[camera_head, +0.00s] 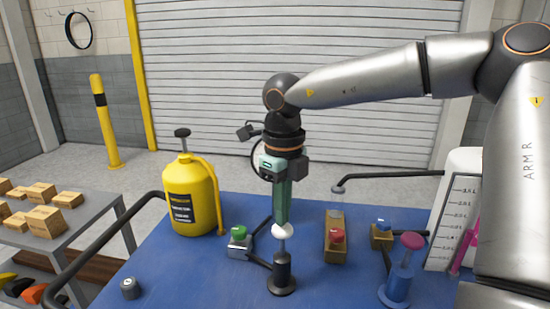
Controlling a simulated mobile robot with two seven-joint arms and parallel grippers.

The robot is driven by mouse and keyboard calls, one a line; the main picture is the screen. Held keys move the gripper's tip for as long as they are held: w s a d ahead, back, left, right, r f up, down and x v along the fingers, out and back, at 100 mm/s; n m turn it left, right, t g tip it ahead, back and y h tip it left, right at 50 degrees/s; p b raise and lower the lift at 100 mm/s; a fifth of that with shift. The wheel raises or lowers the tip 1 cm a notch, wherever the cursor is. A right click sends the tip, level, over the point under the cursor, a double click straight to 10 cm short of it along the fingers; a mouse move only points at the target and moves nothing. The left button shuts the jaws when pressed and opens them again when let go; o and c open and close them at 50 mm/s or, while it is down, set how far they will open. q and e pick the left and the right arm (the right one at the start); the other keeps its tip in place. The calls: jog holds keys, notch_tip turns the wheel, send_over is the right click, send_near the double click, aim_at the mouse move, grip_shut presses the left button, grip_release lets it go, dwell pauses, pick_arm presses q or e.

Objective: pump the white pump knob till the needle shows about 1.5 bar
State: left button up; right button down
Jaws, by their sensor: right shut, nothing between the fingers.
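The white pump knob (283,231) sits on top of a thin rod above a black pump body (282,272) on the blue table. My right gripper (282,222) points straight down over the knob, its shut fingers at or just above the knob's top. I cannot tell whether they touch. A white scale panel (452,225) with tick marks stands at the right, partly hidden by my right arm. A pink part (464,248) shows beside the panel; I cannot make out a needle or read a value. My left gripper is out of view.
A second pump with a magenta knob (412,240) stands right of the white one. Green (239,230), red (337,236) and blue (383,225) knobs sit nearby. A yellow sprayer (190,198) is at the left. The blue table's (200,275) front left is mostly clear.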

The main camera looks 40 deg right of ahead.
jog(key=shift+r, duration=0.1)
notch_tip(320, 180, up, 6)
jog(key=p, duration=0.4)
jog(key=shift+p, duration=0.3)
jog(key=shift+a+f, duration=0.1)
jog(key=shift+f, duration=0.1)
